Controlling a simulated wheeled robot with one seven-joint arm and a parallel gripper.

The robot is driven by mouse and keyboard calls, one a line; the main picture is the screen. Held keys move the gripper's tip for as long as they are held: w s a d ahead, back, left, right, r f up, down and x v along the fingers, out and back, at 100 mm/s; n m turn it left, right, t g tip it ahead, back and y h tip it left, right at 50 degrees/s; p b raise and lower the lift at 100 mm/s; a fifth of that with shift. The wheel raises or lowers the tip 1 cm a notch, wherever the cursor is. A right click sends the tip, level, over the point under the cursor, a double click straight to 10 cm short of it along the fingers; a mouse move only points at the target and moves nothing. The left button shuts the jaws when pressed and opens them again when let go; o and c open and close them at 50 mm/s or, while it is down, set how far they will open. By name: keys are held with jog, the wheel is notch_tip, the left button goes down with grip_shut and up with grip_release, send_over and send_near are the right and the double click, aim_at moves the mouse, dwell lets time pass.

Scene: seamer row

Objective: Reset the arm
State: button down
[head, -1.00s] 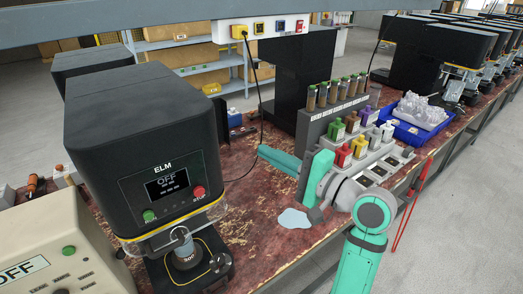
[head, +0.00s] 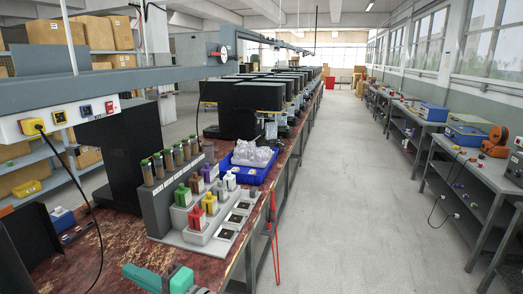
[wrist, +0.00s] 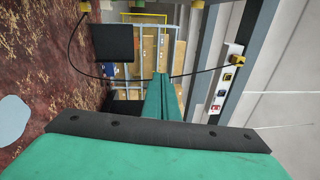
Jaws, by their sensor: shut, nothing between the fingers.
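My arm shows only in part at the bottom edge of the head view. My green gripper (head: 130,271) points left over the red-brown worktop (head: 100,245), in front of the bottle rack. In the wrist view, my gripper (wrist: 161,75) has its two green fingers together with nothing between them. It points toward the shelving behind the bench. The rest of my arm is out of view.
A grey stepped rack (head: 160,212) with several bottles stands close beyond my gripper. A blue tray (head: 248,176) of clear pieces lies behind it. A black cable (head: 100,235) hangs at the left. The aisle floor (head: 350,200) is clear.

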jog(key=d+f+m+t+h, duration=0.25)
jog(key=d+f+t, duration=0.2)
jog(key=f, duration=0.45)
jog(key=d+f+m+t+h, duration=0.25)
jog(key=d+f+h, duration=0.2)
jog(key=f, duration=0.45)
jog(key=s+d+f+t+h, duration=0.2)
jog(key=s+d+f+h, duration=0.3)
jog(key=s+d+f, duration=0.45)
jog(key=s+d+f+n+h, duration=0.4)
jog(key=s+d, duration=0.3)
jog(key=s, duration=0.4)
jog(key=s+d+r+n+h, duration=0.1)
jog(key=s+d+r+n, duration=0.1)
jog(key=s, duration=0.5)
jog(key=s+d+r+n+h, duration=0.1)
jog(key=s+d+r+n, duration=0.1)
jog(key=s+n, duration=0.2)
jog(key=v, duration=0.3)
jog(key=shift+f, duration=0.3)
